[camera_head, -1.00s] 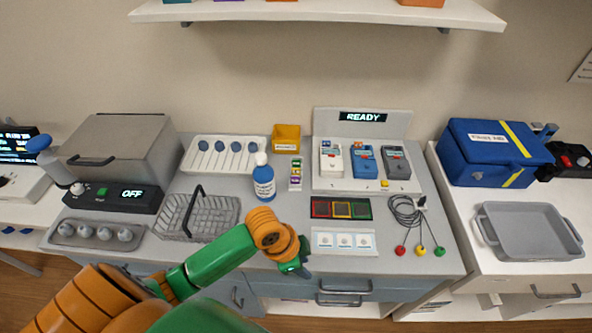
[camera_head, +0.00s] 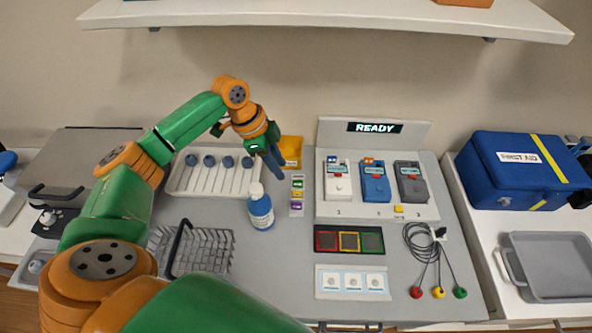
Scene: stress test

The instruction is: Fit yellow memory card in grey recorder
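The grey recorder (camera_head: 411,184) stands at the right of a row of three on the white dock, beside the blue recorder (camera_head: 375,184) and the white recorder (camera_head: 338,184). A narrow white holder (camera_head: 297,212) left of the dock carries small coloured cards in green, yellow and purple. The yellow memory card (camera_head: 297,194) appears to be in its middle; it is small and its details are unclear. My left gripper (camera_head: 274,163) hangs with its dark fingers pointing down, above and left of the holder, apart from it. The finger gap is too small to judge. My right gripper is out of view.
A wire basket (camera_head: 207,248) sits partly behind my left arm. A cable bundle (camera_head: 425,240) and a card mat (camera_head: 349,240) lie in front of the dock.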

